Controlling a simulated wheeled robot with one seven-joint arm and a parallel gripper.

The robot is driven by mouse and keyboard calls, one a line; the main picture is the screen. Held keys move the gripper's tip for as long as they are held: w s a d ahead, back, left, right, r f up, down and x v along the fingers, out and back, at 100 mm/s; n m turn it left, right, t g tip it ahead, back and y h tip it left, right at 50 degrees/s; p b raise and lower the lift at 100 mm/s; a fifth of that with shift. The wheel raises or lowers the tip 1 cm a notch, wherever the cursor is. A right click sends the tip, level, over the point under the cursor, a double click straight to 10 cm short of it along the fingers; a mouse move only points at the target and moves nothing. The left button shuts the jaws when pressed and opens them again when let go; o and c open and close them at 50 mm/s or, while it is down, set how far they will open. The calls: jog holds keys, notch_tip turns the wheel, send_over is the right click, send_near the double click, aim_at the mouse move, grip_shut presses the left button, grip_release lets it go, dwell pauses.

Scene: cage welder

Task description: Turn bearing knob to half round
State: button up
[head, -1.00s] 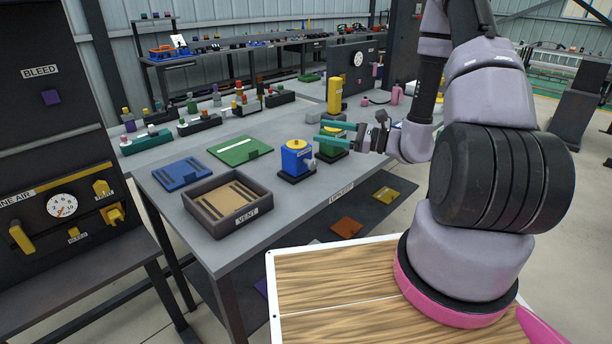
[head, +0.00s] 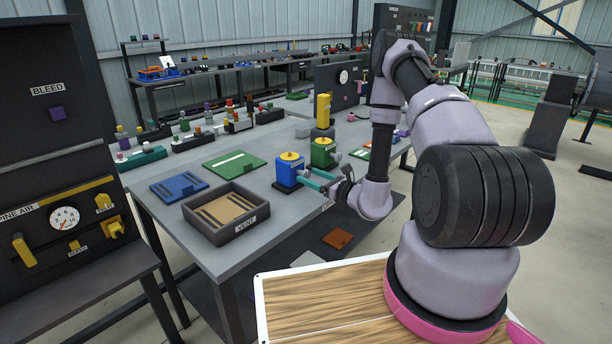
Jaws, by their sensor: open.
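A blue unit (head: 288,175) with a yellow top stands on a dark base at the table's right edge. A green unit (head: 321,155) with a yellow top stands just behind it to the right. I cannot read which one bears the bearing label.
An open tray marked VENT (head: 228,213) sits front left of the blue unit. A blue plate (head: 179,187) and a green plate (head: 234,163) lie flat behind it. A yellow cylinder (head: 323,111) stands behind the green unit. A dark gauge panel (head: 62,215) is at far left.

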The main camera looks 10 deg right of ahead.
jog(key=shift+x, duration=1.3)
grip_shut()
jog(key=shift+m, duration=0.3)
